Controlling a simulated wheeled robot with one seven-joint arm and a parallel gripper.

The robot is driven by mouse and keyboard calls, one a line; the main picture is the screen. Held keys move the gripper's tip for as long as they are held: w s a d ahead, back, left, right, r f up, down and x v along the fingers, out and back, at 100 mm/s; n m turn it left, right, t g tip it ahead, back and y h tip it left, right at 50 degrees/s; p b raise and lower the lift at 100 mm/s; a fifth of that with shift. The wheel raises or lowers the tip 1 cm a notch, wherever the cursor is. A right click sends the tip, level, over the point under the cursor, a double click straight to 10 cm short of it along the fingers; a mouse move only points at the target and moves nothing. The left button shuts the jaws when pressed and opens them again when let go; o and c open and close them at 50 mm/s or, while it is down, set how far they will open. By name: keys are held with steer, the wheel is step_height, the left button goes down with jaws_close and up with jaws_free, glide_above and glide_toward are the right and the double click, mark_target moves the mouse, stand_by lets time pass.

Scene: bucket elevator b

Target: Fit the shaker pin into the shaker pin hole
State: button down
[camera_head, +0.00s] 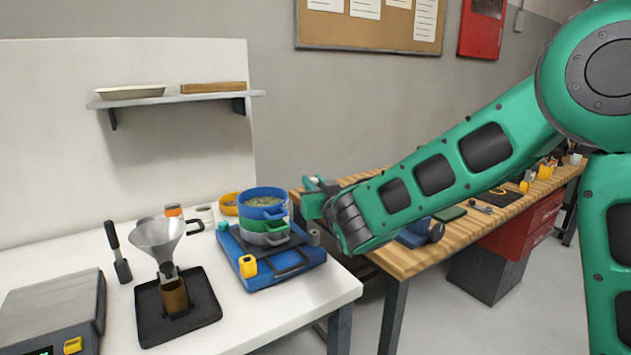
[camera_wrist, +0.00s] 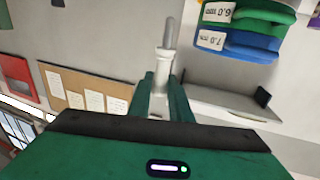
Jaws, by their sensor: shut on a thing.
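My gripper (camera_head: 316,198) hangs in the air to the right of the sieve stack in the head view. In the wrist view its green fingers (camera_wrist: 166,92) are shut on the shaker pin (camera_wrist: 166,48), a pale grey stepped rod with a narrower tip pointing away from the palm. The pin is not clearly visible in the head view. The blue shaker (camera_head: 284,268) stands on the white table with blue, green and grey sieves (camera_head: 263,216) stacked on it. A short grey post (camera_head: 314,237) shows at its right rear. I cannot make out the pin hole.
A metal funnel (camera_head: 158,236) stands over a black tray (camera_head: 205,302) left of the shaker. A scale (camera_head: 50,312) is at far left. A wall shelf (camera_head: 175,98) hangs above. Labelled sieves (camera_wrist: 240,28) are close to the pin in the wrist view.

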steer(key=shift+d+f, duration=0.1)
steer(key=shift+f, duration=2.1)
steer(key=shift+f, duration=2.3)
steer(key=c, duration=1.5)
jaws_free()
steer(key=shift+c, duration=0.2)
steer(key=v, duration=1)
steer(key=shift+s+d, duration=0.2)
steer(key=shift+s, duration=0.05)
